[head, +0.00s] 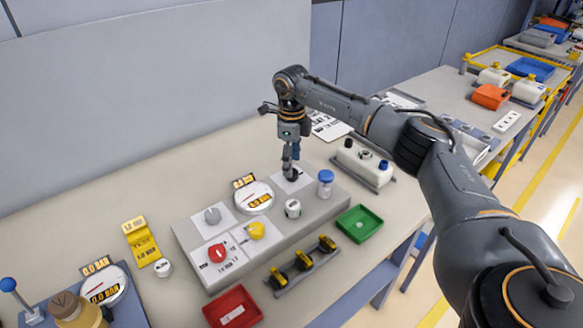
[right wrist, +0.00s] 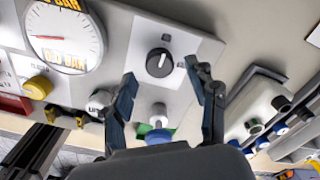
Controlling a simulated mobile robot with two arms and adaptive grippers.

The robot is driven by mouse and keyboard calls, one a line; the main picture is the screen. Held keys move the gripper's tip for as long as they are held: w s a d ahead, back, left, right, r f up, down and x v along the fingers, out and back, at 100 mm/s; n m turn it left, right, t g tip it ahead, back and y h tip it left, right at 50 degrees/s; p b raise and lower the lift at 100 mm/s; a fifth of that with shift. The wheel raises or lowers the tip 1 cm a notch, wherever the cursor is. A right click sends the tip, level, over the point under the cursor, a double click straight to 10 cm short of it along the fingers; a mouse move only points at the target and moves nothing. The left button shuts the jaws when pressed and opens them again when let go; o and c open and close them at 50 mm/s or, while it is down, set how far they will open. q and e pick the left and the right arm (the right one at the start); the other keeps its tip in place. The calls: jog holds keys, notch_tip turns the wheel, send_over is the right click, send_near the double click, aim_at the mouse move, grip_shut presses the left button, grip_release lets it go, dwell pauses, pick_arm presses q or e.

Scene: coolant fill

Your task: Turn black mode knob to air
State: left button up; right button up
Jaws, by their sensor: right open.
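The black mode knob (right wrist: 159,62) sits on a white label plate on the grey panel, with small dark markings around it. A light pointer line shows on its face, but the label words are too small to read. In the head view the knob (head: 294,177) is partly covered by my right gripper (head: 290,166), which points down just above it. In the right wrist view my right gripper (right wrist: 161,70) is open, with one finger on each side of the knob. I cannot tell whether either finger touches it. My left gripper is not in view.
Green (head: 359,223) and red (head: 232,307) trays lie in front.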

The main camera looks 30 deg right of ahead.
notch_tip(320, 180, up, 9)
dwell(0.7)
